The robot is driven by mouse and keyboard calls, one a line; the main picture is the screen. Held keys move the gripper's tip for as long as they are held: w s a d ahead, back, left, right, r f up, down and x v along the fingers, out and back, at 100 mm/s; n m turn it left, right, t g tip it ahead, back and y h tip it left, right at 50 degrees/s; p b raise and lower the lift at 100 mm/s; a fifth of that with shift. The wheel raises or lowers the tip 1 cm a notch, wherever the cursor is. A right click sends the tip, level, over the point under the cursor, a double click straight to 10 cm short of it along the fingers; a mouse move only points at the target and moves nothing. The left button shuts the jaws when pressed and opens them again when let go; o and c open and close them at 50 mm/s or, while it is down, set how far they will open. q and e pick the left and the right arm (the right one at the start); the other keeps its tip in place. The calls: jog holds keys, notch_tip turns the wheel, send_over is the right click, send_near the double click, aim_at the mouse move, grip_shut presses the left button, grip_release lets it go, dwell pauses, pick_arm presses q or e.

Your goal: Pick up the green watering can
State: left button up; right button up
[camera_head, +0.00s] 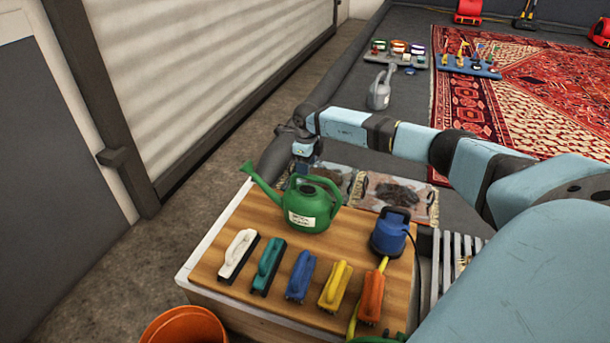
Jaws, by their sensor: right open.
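The green watering can (309,208) stands upright on a wooden-topped table (222,272), with its spout pointing to the upper left and a pale label on its side. My right arm reaches in from the right, and its gripper (306,168) is just beyond and above the can's handle. The gripper is open and holds nothing that I can see. Its fingertips are small and partly hidden behind the can, so I cannot tell whether they touch the handle. My left gripper is not in view.
A row of coloured brushes, including a white one (238,256), lies in front of the can. A blue pump (390,232) stands to its right. An orange bucket (184,327) is at the front.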

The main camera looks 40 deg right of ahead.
jog(key=shift+f, duration=0.5)
jog(key=f+b, duration=0.2)
jog(key=f, duration=0.1)
jog(key=f+b, duration=0.1)
jog(key=shift+w+f, duration=0.25)
jog(key=shift+f, duration=0.2)
grip_shut()
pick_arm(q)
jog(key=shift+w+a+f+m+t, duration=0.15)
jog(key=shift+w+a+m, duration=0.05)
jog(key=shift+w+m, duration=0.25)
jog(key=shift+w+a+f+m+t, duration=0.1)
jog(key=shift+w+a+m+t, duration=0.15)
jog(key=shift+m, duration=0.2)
